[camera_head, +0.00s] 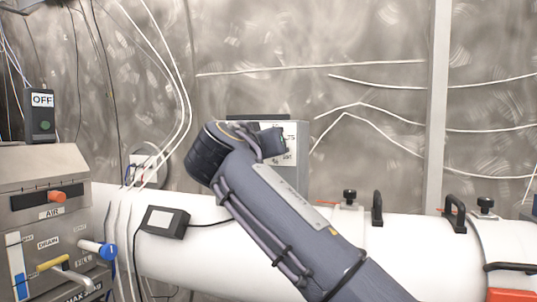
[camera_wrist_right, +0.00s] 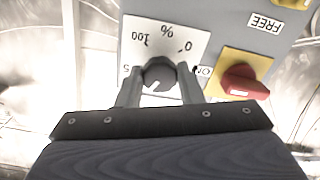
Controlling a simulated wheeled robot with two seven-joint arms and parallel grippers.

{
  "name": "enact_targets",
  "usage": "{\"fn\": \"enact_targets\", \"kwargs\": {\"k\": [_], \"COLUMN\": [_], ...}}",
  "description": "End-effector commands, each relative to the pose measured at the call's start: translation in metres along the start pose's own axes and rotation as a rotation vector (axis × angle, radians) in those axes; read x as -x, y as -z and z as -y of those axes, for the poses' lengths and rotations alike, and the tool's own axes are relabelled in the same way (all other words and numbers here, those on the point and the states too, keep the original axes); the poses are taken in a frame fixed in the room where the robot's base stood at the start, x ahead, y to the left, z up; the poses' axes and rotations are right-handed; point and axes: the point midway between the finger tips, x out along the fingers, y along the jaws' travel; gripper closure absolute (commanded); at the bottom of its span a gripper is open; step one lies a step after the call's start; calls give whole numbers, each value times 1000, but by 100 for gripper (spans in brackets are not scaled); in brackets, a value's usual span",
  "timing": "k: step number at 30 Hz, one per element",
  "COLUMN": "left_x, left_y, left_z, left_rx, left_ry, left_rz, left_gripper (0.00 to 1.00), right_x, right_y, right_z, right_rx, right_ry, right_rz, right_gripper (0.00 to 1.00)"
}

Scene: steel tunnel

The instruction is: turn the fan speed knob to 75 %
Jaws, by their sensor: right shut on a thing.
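The fan speed knob (camera_wrist_right: 159,73) is a dark round knob on a white dial plate (camera_wrist_right: 190,35) in the right wrist view. The plate is seen upside down and bears 100, % and 0. A small light mark shows on the knob's lower edge; its exact setting is hard to read. My right gripper (camera_wrist_right: 160,75) is shut on the knob, one finger on each side. In the head view, my right arm covers most of the grey control box (camera_head: 297,122) and hides the knob and fingers. My left gripper is not in view.
A red switch (camera_wrist_right: 245,81) on a yellow plate sits close beside the knob, near a FREE label (camera_wrist_right: 265,22). In the head view, a white pipe (camera_head: 410,255) with black handles runs below. A machine with levers (camera_head: 45,215) stands at left.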

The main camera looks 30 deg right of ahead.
Motion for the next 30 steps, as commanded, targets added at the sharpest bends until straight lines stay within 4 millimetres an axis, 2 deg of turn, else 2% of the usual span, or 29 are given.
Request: {"fn": "enact_targets", "kwargs": {"k": [1, 15, 21, 30], "left_x": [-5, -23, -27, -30], "left_y": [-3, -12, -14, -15], "left_z": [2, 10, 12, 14], "left_rx": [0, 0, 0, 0], "left_ry": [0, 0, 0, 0], "left_rz": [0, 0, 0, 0], "left_gripper": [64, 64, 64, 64], "right_x": [1, 0, 0, 0], "right_y": [-4, -4, -3, -2], "right_z": [3, 3, 2, 2], "right_rx": [-44, -456, -575, -663], "right_ry": [1, 0, 0, 0], "right_rz": [4, 4, 5, 6], "right_gripper": [89, 89, 89, 89]}}
